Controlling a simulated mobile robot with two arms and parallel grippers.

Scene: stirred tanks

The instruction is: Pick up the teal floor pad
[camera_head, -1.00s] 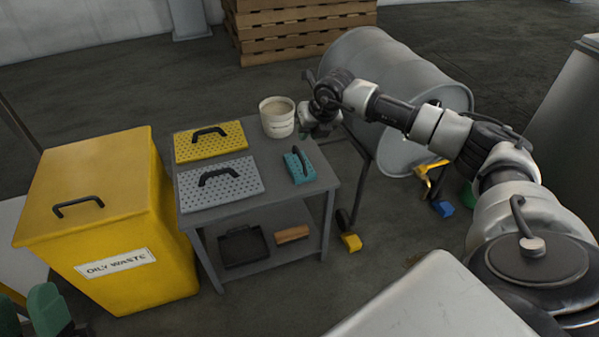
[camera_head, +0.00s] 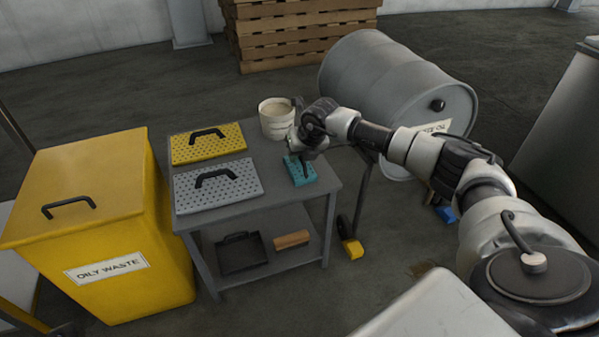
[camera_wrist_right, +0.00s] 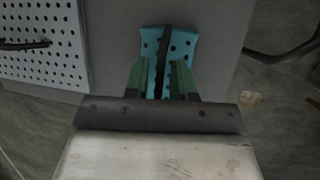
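The teal floor pad (camera_head: 304,177) is a small perforated block with a black handle. It lies at the right end of the grey table's top. My right gripper (camera_head: 303,160) is right over the pad and partly hides it in the head view. In the right wrist view, the green fingers of my right gripper (camera_wrist_right: 160,82) stand apart, one on each side of the black handle of the teal pad (camera_wrist_right: 181,45). Whether they touch the handle cannot be told. My left gripper does not show.
A yellow perforated pad (camera_head: 208,147) and a grey one (camera_head: 217,187) lie left of the teal pad. A whitish bucket (camera_head: 277,123) stands behind it. A yellow oily waste bin (camera_head: 90,210) is at left. A grey drum (camera_head: 385,85) lies behind my right arm.

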